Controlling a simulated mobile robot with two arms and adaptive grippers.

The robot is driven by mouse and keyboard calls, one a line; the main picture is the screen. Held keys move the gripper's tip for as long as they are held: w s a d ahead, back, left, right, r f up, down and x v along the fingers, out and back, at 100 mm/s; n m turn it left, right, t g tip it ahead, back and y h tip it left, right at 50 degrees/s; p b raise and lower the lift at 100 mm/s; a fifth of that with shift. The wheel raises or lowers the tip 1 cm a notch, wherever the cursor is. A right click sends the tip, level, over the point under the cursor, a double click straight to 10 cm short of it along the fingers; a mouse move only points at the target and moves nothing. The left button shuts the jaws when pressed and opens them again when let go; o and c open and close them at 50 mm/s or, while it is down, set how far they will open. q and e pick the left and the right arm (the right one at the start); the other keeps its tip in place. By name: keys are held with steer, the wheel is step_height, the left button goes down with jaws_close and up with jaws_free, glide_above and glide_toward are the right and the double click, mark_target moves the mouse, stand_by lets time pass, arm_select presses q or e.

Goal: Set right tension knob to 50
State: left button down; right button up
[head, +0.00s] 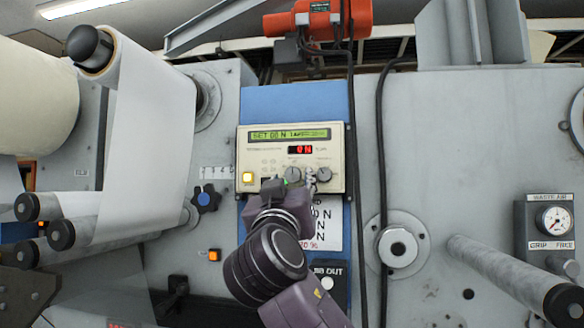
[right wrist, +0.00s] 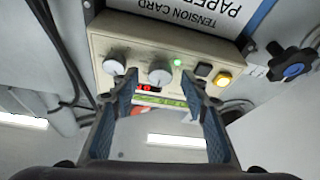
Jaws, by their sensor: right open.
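The cream tension control panel (head: 250,150) is on the blue column. It carries a green display reading "SET 00 N" with further unclear text, a small red readout, and two grey knobs. The right tension knob (head: 324,174) is at the panel's lower right; in the upside-down right wrist view it is the left one (right wrist: 113,66). The other knob (head: 293,175) lies between my fingertips in the right wrist view (right wrist: 160,73). My right gripper (right wrist: 160,84) is open and empty, in front of the panel; contact cannot be told. My left gripper is out of view.
A lit yellow button (head: 248,178) is at the panel's lower left. A blue star knob (head: 206,199) is left of it. A dark cable (head: 383,150) hangs to the right. A paper card (head: 325,222) is below the panel, partly behind my arm.

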steer(key=shift+w+r, duration=0.2)
steer(key=shift+w, duration=0.35)
steer(key=shift+s, duration=0.1)
jaws_close()
steer(key=shift+d+f+n+y+b, duration=0.1)
steer(key=shift+n+y+b, duration=0.45)
steer(key=shift+n, duration=0.45)
steer(key=shift+d+n+y, duration=0.1)
steer(key=shift+n+y, duration=0.55)
steer(key=shift+n, duration=0.45)
steer(key=shift+r+n+g+y, duration=0.15)
steer(key=shift+n+y, duration=0.15)
steer(key=shift+n, duration=0.4)
steer(key=shift+r+n+g+y, duration=0.15)
steer(key=shift+n+y, duration=0.15)
steer(key=shift+n, duration=0.4)
steer(key=shift+f, duration=0.15)
